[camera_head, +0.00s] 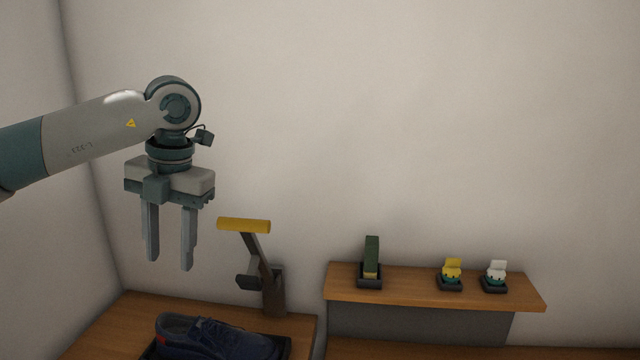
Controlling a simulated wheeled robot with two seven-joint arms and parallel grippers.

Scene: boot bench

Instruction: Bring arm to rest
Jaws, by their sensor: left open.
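My left arm comes in from the left, and my left gripper (168,265) hangs from it with its fingers pointing down. The two fingers are apart with nothing between them. The gripper is in the air above the left part of the bench, over a dark blue shoe (215,340) and clear of it. My right gripper is not in view.
A lever with a yellow handle (244,225) stands right of my left gripper. A wooden shelf (410,293) at right bears a green-topped block (371,255), a yellow item (452,268) and a white item (496,269) in dark holders. The wooden bench (120,318) lies below.

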